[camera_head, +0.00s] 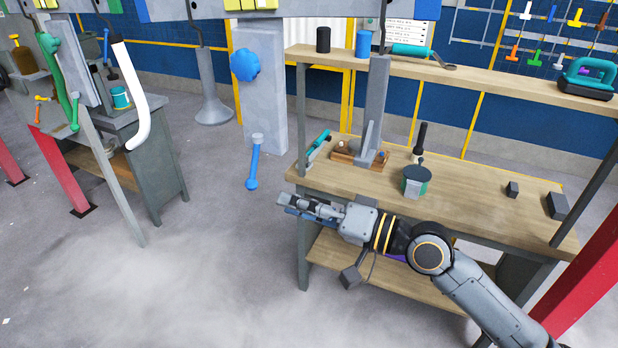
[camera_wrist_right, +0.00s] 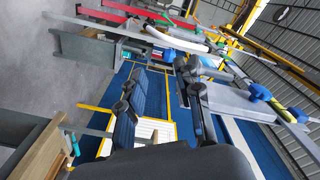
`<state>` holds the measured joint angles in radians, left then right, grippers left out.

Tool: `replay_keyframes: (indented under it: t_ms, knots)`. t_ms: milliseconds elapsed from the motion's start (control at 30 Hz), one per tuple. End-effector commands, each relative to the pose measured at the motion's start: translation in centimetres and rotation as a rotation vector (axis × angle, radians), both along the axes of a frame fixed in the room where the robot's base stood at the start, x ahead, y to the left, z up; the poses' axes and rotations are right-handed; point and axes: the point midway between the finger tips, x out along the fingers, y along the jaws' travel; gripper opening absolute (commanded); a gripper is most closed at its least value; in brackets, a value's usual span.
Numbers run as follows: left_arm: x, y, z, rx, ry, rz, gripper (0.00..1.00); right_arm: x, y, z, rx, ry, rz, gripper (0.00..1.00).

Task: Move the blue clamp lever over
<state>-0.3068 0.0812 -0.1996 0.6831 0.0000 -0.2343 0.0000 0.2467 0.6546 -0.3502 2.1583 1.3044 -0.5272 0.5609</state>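A blue lever with rounded ends (camera_head: 252,165) hangs down along the lower part of a grey post (camera_head: 265,110). A larger blue knob (camera_head: 246,65) sits higher on the same post. In the right wrist view, blue rounded parts (camera_wrist_right: 260,92) show on a grey panel; I cannot tell which of them is the lever. My right gripper (camera_head: 284,203) points left, in front of the bench's left end, lower in the picture than the lever and apart from it. In the right wrist view, its two fingers (camera_wrist_right: 158,92) stand apart with nothing between them. My left gripper is not in view.
A wooden workbench (camera_head: 480,215) stands at right, with a green-lidded pot (camera_head: 415,182), a wooden holder and a shelf (camera_head: 480,72) above. A grey workstation with a white curved tube (camera_head: 136,105) stands at left. The floor between is clear.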

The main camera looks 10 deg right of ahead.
Motion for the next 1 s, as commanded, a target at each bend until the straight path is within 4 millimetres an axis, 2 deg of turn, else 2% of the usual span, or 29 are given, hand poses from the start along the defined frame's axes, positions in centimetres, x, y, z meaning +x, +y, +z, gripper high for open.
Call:
replay_keyframes:
  t_ms: [33, 67, 267, 600, 800, 933, 1000]
  knots:
    - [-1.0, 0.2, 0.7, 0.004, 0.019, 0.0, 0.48, 0.2, -0.1, 1.4, 0.009, 0.011, 0.004, 0.34]
    - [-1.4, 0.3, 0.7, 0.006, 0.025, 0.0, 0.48, 0.2, -0.2, 1.6, 0.016, 0.017, 0.007, 0.34]
    - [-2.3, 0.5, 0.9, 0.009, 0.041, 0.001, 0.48, 0.7, 0.3, 2.0, 0.03, 0.029, 0.012, 0.34]
    - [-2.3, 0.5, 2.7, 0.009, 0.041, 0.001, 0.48, 3.4, 4.2, 2.1, 0.029, 0.026, 0.014, 0.34]
    - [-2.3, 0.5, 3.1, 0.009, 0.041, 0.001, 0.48, 5.2, 6.6, 1.9, 0.026, 0.027, 0.014, 0.34]
    - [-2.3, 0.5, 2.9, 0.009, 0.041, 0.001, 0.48, 5.0, 6.3, 1.7, 0.024, 0.027, 0.011, 0.07]
    - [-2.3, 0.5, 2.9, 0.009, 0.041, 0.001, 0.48, 5.0, 6.3, 1.6, 0.024, 0.027, 0.011, 0.07]
